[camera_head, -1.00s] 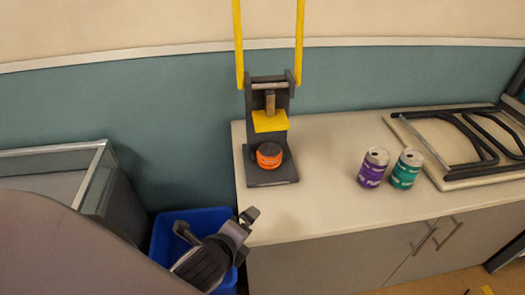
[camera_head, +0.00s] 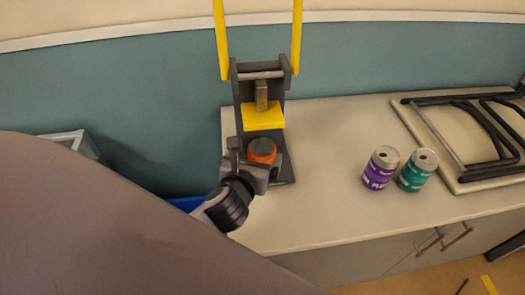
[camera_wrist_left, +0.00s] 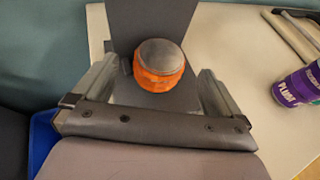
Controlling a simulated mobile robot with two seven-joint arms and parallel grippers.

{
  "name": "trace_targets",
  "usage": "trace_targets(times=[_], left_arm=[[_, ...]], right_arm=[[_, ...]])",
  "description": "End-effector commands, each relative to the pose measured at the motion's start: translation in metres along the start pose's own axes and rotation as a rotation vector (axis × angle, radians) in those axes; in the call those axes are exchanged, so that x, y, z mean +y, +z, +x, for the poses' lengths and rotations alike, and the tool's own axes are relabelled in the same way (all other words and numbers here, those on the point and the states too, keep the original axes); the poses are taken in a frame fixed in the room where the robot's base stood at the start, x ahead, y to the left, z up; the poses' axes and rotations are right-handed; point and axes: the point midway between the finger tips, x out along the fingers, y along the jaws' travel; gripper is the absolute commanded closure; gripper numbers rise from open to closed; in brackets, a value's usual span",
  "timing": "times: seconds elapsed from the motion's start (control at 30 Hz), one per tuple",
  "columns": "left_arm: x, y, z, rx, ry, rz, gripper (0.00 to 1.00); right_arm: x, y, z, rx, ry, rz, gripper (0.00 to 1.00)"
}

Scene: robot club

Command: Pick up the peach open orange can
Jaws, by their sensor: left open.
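The orange can (camera_head: 262,151), short with a grey top, stands on the dark base of the can crusher (camera_head: 263,116). In the left wrist view the can (camera_wrist_left: 159,70) sits upright between the two fingers, towards their tips. My left gripper (camera_head: 257,160) is open at the front left of the can; in the head view it hides part of the can's lower side. In the left wrist view the gripper (camera_wrist_left: 158,82) shows a gap to the right finger, while the left finger is close to the can. My right gripper is not in view.
A purple can (camera_head: 380,168) and a teal can (camera_head: 418,170) stand on the counter (camera_head: 325,140) to the right. A black metal frame (camera_head: 470,130) lies on a board at the far right. A blue bin (camera_head: 186,203) is below left, mostly hidden. The counter between crusher and cans is clear.

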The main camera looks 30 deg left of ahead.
Motion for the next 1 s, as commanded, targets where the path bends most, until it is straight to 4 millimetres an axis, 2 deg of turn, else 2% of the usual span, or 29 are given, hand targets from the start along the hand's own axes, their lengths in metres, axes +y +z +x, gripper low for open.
trace_targets(times=[0.3,0.63,0.67,0.83,1.0], left_arm=[[-0.001,-0.001,0.041,0.000,0.001,-0.001,0.01],[-0.001,-0.001,0.047,0.001,0.000,-0.002,0.01],[-0.001,-0.001,0.047,0.001,0.000,-0.003,0.04],[-0.001,-0.001,0.047,0.001,0.000,-0.003,0.59],[-0.001,-0.001,0.047,0.001,0.000,-0.002,0.61]], right_arm=[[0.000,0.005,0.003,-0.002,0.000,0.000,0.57],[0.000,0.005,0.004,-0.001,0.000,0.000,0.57],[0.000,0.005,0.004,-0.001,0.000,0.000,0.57],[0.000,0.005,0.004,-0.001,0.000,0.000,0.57],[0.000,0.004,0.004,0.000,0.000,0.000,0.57]])
